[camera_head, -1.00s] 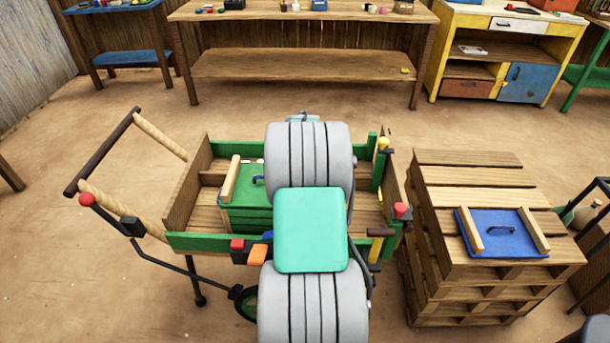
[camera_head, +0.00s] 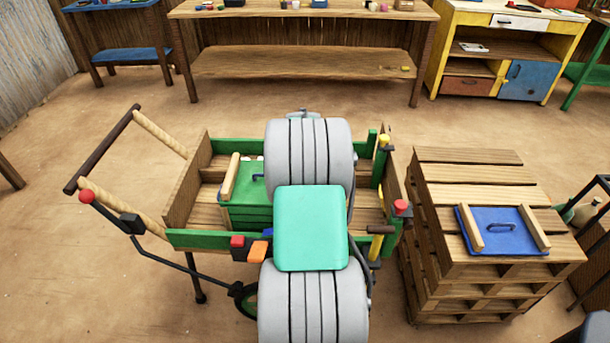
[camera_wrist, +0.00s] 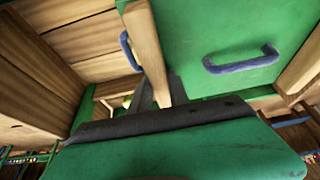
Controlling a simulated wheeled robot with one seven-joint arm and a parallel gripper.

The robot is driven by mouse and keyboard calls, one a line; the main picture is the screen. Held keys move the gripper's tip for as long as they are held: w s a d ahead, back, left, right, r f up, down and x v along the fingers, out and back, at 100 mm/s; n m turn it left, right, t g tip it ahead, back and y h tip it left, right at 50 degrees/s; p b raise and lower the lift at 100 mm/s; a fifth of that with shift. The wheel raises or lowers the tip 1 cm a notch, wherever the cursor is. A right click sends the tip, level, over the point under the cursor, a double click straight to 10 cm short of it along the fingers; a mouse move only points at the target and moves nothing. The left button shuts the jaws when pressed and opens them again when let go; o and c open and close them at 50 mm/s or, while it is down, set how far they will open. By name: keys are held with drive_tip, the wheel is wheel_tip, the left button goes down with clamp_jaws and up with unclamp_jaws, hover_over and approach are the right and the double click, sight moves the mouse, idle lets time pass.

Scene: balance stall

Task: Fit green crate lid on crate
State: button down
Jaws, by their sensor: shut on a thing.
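The green lid (camera_head: 247,190) shows in the head view inside the cart, left of my arm, with a wooden batten (camera_head: 230,178) along its left side and a dark blue handle. It lies over or on the green crate (camera_head: 250,215); I cannot tell whether it is fully seated. My arm hides its right part and my gripper in the head view. In the wrist view my gripper (camera_wrist: 160,92) has its grey fingers closed around a wooden batten (camera_wrist: 146,40). A green panel with a blue handle (camera_wrist: 240,60) is just right of it, and another blue handle is left.
The cart (camera_head: 200,238) has green and wooden sides close around the crate. A pallet stack (camera_head: 465,175) on the right bears a blue lid (camera_head: 505,240) with two battens. A wooden bench (camera_head: 300,65) stands behind; floor between is clear.

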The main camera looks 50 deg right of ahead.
drive_tip(key=c, duration=1.2)
unclamp_jaws()
drive_tip(key=shift+o, duration=0.2)
drive_tip(key=v, duration=0.7)
drive_tip(key=shift+a+r, duration=0.1)
drive_tip(key=shift+r, duration=0.25)
drive_tip(key=shift+a+r, duration=0.15)
drive_tip(key=shift+a, duration=0.05)
drive_tip(key=w+a+r+n+y+p, duration=0.15)
drive_tip(key=a+r, duration=0.35)
drive_tip(key=a, duration=0.5)
drive_tip(key=w+a+r+n+p, duration=0.2)
drive_tip(key=a+r+n+p, duration=0.15)
drive_tip(key=a, duration=0.65)
drive_tip(key=s+a+r+n+p, duration=0.1)
drive_tip(key=s+a+n, duration=0.1)
drive_tip(key=a, duration=0.4)
drive_tip(key=s+a+r+n+y+p, duration=0.1)
drive_tip(key=s+a+r, duration=0.1)
drive_tip(key=s+a, duration=0.2)
drive_tip(key=s+a+r+n+y+p, duration=0.1)
drive_tip(key=s+a, duration=0.3)
drive_tip(key=a, duration=0.6)
drive_tip(key=shift+a+r+n, duration=0.2)
drive_tip(key=shift+a+n, duration=0.05)
drive_tip(key=shift+n, duration=0.55)
